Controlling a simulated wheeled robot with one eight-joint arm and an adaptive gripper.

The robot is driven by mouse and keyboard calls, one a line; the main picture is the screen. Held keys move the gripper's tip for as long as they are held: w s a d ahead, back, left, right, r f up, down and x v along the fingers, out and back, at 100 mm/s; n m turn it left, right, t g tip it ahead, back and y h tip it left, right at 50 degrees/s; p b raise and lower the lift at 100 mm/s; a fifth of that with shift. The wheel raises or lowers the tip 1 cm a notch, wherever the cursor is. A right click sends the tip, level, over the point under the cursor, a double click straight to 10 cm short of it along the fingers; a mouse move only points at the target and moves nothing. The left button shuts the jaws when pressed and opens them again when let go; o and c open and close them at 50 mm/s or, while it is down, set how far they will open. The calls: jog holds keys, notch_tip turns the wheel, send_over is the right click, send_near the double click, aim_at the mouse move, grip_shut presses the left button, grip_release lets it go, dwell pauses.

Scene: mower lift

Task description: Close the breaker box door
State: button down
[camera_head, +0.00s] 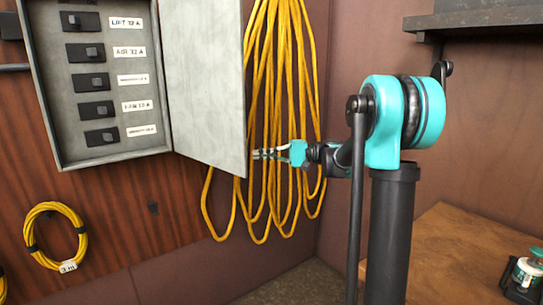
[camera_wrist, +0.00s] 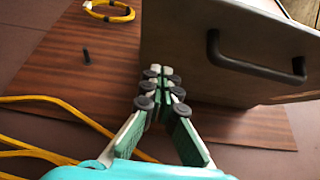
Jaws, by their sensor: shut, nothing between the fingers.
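The grey breaker box (camera_head: 50,140) hangs on the wood panel at the left in the head view, with several black breakers and labels showing inside. Its door (camera_head: 205,85) stands open, swung out to the right. In the wrist view the door (camera_wrist: 190,50) fills the upper right, with a black bar handle (camera_wrist: 255,70) on its face. My gripper (camera_head: 257,154) is at the door's lower right edge in the head view. In the wrist view my gripper (camera_wrist: 160,74) is shut and empty, its tips overlapping the door's edge. I cannot tell whether they touch it.
Long yellow cables (camera_head: 275,120) hang on the wall behind my gripper and the door. A coiled yellow cable (camera_head: 55,237) hangs below the box. A wooden bench (camera_head: 455,255) stands at the lower right, under a dark shelf (camera_head: 480,18).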

aim_at(241, 159)
jog(key=shift+s+a, duration=0.6)
jog(key=shift+a, duration=0.4)
jog(key=shift+s+a, duration=0.55)
jog(key=shift+a, duration=0.5)
jog(key=shift+s+a, duration=0.6)
jog(key=shift+a, duration=0.4)
